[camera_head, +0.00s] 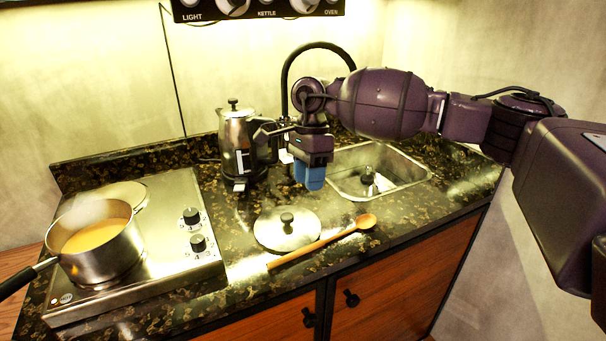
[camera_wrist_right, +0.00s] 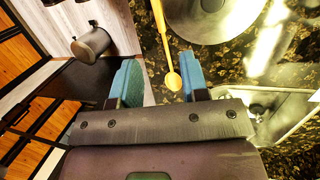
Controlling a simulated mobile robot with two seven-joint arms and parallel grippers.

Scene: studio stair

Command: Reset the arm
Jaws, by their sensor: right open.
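My right arm reaches in from the right in the head view. My right gripper (camera_head: 312,178), with blue fingers, hangs pointing down above the counter, between the kettle and the sink. In the right wrist view its two blue fingers (camera_wrist_right: 162,88) stand apart with nothing held between them. My left gripper is in neither view.
A pot of orange liquid (camera_head: 97,242) stands on the stove (camera_head: 178,262). A metal kettle (camera_head: 238,155), a lid (camera_head: 270,233) and a wooden spoon (camera_head: 325,240) are near the gripper. A black faucet (camera_head: 286,75) arches behind my wrist; the sink (camera_head: 405,172) lies right.

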